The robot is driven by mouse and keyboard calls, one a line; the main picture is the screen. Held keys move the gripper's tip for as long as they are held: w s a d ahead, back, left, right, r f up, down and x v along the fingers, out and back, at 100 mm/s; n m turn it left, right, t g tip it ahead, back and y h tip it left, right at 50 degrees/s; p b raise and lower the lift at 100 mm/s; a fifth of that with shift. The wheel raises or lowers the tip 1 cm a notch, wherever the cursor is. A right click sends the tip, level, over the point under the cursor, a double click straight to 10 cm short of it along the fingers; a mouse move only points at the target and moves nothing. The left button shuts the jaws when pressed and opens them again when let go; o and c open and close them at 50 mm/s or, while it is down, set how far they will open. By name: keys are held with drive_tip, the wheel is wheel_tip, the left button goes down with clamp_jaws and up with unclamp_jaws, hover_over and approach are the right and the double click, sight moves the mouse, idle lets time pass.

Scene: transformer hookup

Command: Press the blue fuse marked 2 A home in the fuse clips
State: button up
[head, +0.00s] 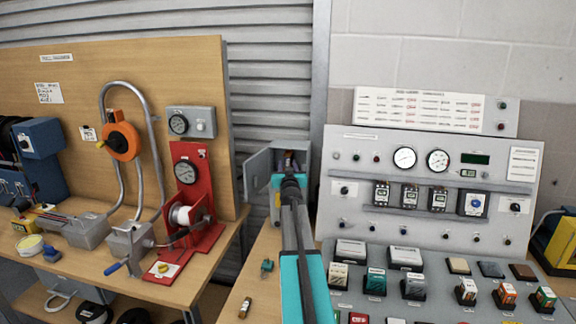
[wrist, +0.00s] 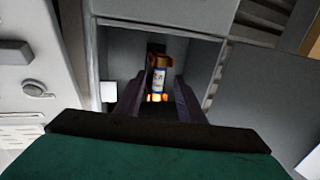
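The blue fuse (wrist: 159,80) has copper end caps and a white label with small dark marks that I cannot read surely. It stands in the open grey box, its upper end at a copper-coloured clip (wrist: 161,61). Whether it is fully seated I cannot tell. My gripper (wrist: 160,90) reaches into the box, one dark finger on each side of the fuse, with visible gaps between. In the head view my gripper (head: 290,174) is at the mouth of the grey box (head: 277,148) and hides most of the inside.
The box door (head: 258,174) hangs open on the left. A brown-and-metal cylinder (head: 245,307) and a small green part (head: 267,266) lie on the bench (head: 232,300). A grey control panel (head: 432,170) stands close on the right, a red gauge stand (head: 187,180) on the left.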

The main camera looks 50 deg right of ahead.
drive_tip(key=shift+w+a+p+v, duration=0.1)
drive_tip(key=shift+p+v, duration=0.4)
drive_tip(key=shift+v, duration=0.2)
drive_tip(key=shift+w+a+p+v, duration=0.15)
drive_tip(key=shift+p+v, duration=0.3)
drive_tip(key=shift+v, duration=0.2)
drive_tip(key=shift+w+a+p+v, duration=0.1)
drive_tip(key=shift+p+v, duration=0.4)
drive_tip(key=shift+v, duration=0.2)
drive_tip(key=shift+s+a, duration=0.1)
drive_tip(key=b+v, duration=0.1)
drive_tip(key=v, duration=1.2)
drive_tip(key=shift+a, duration=0.25)
drive_tip(key=shift+s, duration=0.15)
